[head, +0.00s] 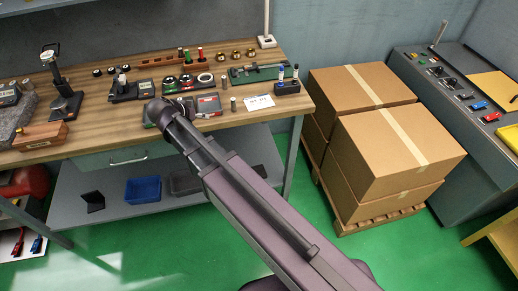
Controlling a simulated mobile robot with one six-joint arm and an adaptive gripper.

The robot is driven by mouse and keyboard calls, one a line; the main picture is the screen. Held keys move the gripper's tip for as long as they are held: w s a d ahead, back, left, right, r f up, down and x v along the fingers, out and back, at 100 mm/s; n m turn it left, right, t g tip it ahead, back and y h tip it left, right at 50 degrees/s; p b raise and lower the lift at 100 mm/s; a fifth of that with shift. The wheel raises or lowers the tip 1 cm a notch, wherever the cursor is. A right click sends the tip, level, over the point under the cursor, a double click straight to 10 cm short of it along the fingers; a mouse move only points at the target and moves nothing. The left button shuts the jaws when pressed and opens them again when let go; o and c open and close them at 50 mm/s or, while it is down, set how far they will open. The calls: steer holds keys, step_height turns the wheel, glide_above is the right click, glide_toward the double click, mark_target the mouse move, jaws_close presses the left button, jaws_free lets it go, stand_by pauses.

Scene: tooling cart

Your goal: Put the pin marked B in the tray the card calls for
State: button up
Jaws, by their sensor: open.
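A small white card (259,102) with dark print too small to read lies at the front right of the wooden bench. A short grey upright cylinder (233,104), perhaps a pin, stands just left of it. A dark tray-like box with a red part (209,104) sits left of that. I cannot read a B on anything, so I cannot tell which pin is marked. My gripper (157,112) is at the arm's end above the bench's front edge, left of the red and dark box. Its fingers are mostly hidden behind my wrist, and nothing shows held.
A dark block with blue-topped cylinders (287,87) stands right of the card. Behind are a wooden rack (160,62), ring gauges (187,80) and a green tool (258,73). Blue bin (143,190) sits on the lower shelf. Cardboard boxes (395,150) stand right of the bench.

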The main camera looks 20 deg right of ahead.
steer(key=s+d+f+n+g+y, duration=0.2)
steer(key=s+d+g+y, duration=0.1)
steer(key=s+d, duration=0.5)
steer(key=s+d+f+n+g+y, duration=0.3)
steer(key=s+d, duration=0.5)
steer(key=d, duration=0.1)
steer(key=shift+d+f+n+y, duration=0.2)
steer(key=shift+f+n+y, duration=0.05)
steer(key=shift+n+y, duration=0.05)
steer(key=shift+w, duration=0.1)
steer(key=shift+r+p, duration=1.1)
